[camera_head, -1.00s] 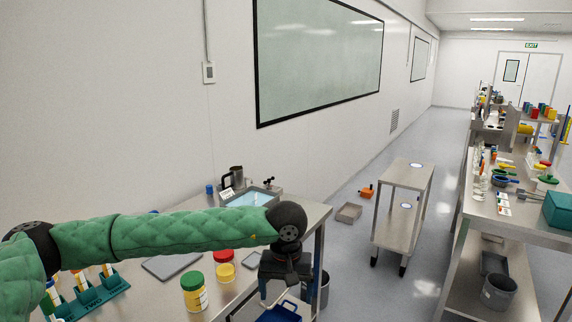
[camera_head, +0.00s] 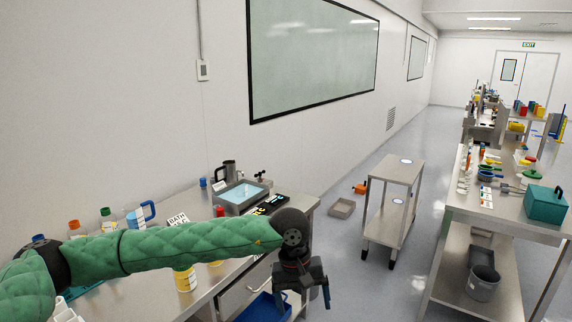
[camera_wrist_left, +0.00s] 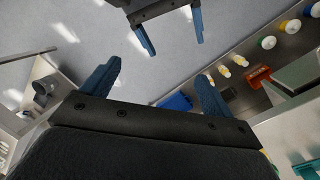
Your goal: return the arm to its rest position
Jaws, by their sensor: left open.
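My left arm, in a green quilted sleeve, comes in from the left across the steel bench in the head view. Its left gripper (camera_head: 303,303) hangs from the wrist at the bench's front right edge, with its fingers apart and nothing between them. In the left wrist view, the left gripper's two blue fingers (camera_wrist_left: 154,92) stand wide apart and empty. A second gripper, my right one (camera_wrist_left: 171,34), shows at the top of that view, its two blue fingertips apart with only floor between them. The right arm is not in the head view.
The bench (camera_head: 210,296) holds a water bath (camera_head: 243,194), a dark labelled box (camera_head: 271,204) and several bottles, partly behind my arm.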

